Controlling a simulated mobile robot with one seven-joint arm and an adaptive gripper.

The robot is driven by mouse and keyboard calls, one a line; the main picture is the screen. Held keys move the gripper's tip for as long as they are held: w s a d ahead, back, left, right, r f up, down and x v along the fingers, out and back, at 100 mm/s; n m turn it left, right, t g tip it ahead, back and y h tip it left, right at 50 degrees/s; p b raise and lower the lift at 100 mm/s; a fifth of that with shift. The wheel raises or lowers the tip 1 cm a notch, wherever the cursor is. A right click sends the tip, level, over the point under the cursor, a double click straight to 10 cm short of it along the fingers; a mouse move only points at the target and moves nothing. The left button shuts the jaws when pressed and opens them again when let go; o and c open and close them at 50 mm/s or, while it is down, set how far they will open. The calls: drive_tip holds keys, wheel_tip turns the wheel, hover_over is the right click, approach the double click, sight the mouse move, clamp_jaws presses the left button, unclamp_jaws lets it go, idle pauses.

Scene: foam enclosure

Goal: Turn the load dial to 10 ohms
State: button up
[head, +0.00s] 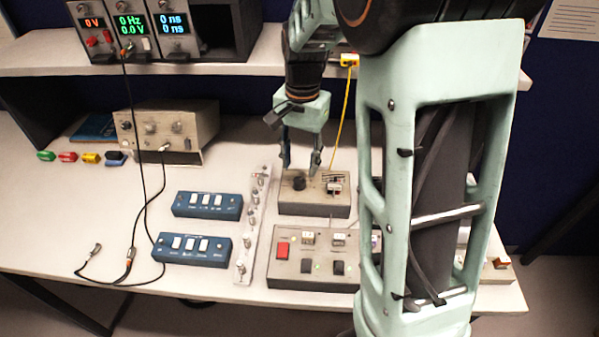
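A beige box (313,209) with a dark round knob (299,183) on its top stands near the middle of the bench; the knob looks like the load dial. Its markings are too small to read, so I cannot tell its setting. My gripper (300,167) points down just above the box, with its two fingers apart and nothing seen between them. The fingertips are close above and to either side of the knob; I cannot tell whether they touch it. My arm hides the bench to the right.
A beige panel (295,268) with a red switch is in front of the box. A metal strip with knobs (250,225) and two blue switch boxes (207,205) lie left. A yellow cable (342,110) hangs behind the box. A shelf (230,66) with display instruments runs along the back.

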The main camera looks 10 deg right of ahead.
sight(301, 180)
wheel_tip(301, 180, up, 7)
idle(0.3)
